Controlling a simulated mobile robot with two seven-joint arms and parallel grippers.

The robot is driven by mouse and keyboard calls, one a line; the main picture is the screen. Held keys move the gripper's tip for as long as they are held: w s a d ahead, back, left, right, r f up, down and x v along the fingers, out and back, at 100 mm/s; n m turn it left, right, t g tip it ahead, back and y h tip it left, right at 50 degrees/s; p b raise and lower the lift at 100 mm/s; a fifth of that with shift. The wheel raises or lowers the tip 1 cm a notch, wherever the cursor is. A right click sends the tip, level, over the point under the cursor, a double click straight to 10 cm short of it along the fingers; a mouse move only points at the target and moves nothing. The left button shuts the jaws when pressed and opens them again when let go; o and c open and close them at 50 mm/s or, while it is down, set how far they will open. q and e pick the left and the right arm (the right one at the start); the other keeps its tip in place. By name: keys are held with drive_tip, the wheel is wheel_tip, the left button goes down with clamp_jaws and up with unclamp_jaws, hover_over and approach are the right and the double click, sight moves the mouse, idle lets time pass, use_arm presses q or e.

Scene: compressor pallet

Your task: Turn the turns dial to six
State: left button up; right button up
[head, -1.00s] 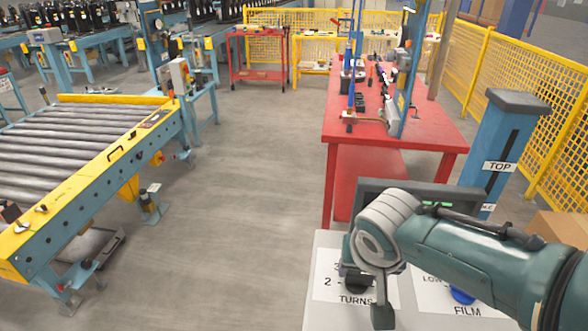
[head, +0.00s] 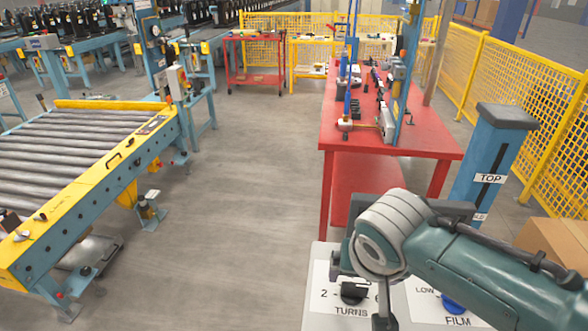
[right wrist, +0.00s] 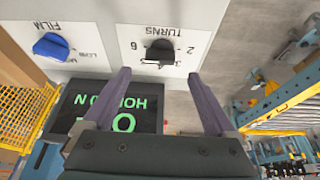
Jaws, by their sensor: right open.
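The turns dial (right wrist: 160,52) is a black knob on a white label reading TURNS, with 2 and 6 on opposite sides. I cannot tell its pointed number. It also shows in the head view (head: 352,294), partly hidden by my gripper. My right gripper (right wrist: 161,77) is open. In the right wrist view its two fingers are apart, on either side of the dial in the picture, with nothing between the tips. I cannot tell how far they are from the panel. My left gripper is not in view.
A blue film dial (right wrist: 52,46) sits beside the turns dial on the same grey panel (head: 318,258). A dark screen with green text (right wrist: 115,105) stands behind it. A blue post marked TOP (head: 492,150) and a red table (head: 345,145) are beyond. Open floor lies left.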

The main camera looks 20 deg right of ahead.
drive_tip(key=shift+p+v, duration=0.45)
drive_tip(key=shift+v, duration=1.75)
